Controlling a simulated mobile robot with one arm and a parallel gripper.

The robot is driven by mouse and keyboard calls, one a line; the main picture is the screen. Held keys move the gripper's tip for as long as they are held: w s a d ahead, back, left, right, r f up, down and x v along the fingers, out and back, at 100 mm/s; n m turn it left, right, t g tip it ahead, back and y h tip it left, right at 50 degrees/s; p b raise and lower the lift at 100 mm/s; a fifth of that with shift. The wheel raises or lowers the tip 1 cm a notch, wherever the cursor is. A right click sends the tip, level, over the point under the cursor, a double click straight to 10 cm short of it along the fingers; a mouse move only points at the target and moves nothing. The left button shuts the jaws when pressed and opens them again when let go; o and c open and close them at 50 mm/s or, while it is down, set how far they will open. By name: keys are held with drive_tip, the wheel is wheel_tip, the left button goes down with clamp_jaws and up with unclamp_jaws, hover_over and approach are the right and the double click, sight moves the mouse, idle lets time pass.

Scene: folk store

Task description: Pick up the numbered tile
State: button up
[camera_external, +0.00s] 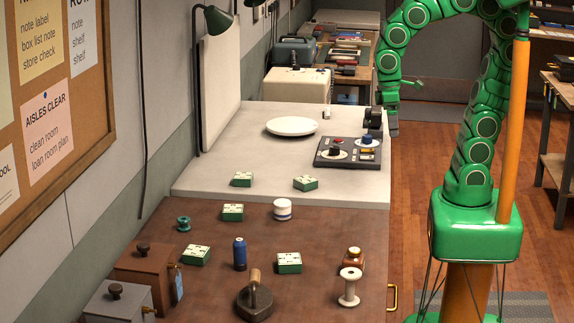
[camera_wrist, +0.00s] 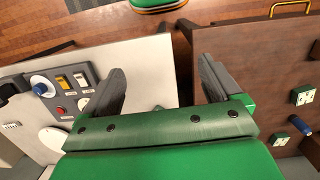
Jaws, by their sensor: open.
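Several green tiles with pale, marked tops lie on two surfaces in the external view; the marks are too small to read. Two tiles, a left one (camera_external: 242,179) and a right one (camera_external: 305,183), lie on the pale table. A back tile (camera_external: 232,212), a left tile (camera_external: 195,255) and a right tile (camera_external: 289,262) lie on the brown table. Two tiles, an upper one (camera_wrist: 302,95) and a lower one (camera_wrist: 280,139), show at the right of the wrist view. My gripper (camera_wrist: 162,66) is open and empty, away from the tiles, by the pale table's right edge in the external view.
A control panel (camera_external: 348,152) and white plate (camera_external: 292,126) lie on the pale table. A blue spool (camera_external: 239,253), white spool (camera_external: 350,287), striped jar (camera_external: 282,209), small bottle (camera_external: 354,259) and dark handled weight (camera_external: 254,297) stand among the brown table's tiles. Boxes (camera_external: 148,270) stand front left.

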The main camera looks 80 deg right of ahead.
drive_tip(key=w+a, duration=0.8)
drive_tip(key=w, duration=0.4)
drive_tip(key=n+t, duration=0.2)
hover_over(289, 258)
drive_tip(key=f, duration=1.2)
drive_tip(key=shift+s+f, duration=0.25)
drive_tip(key=shift+f, duration=0.05)
drive_tip(key=shift+a+f+n, duration=0.3)
drive_tip(key=shift+a+f, duration=0.1)
drive_tip(key=shift+w+d+f, duration=0.1)
drive_tip(key=shift+d+f, duration=0.1)
drive_tip(key=shift+f, duration=1.65)
drive_tip(key=shift+w+d+f, duration=0.1)
drive_tip(key=shift+d+f, duration=0.1)
drive_tip(key=shift+f, duration=1.65)
drive_tip(key=c, duration=1.2)
drive_tip(key=shift+r, duration=0.1)
drive_tip(key=shift+c, duration=0.2)
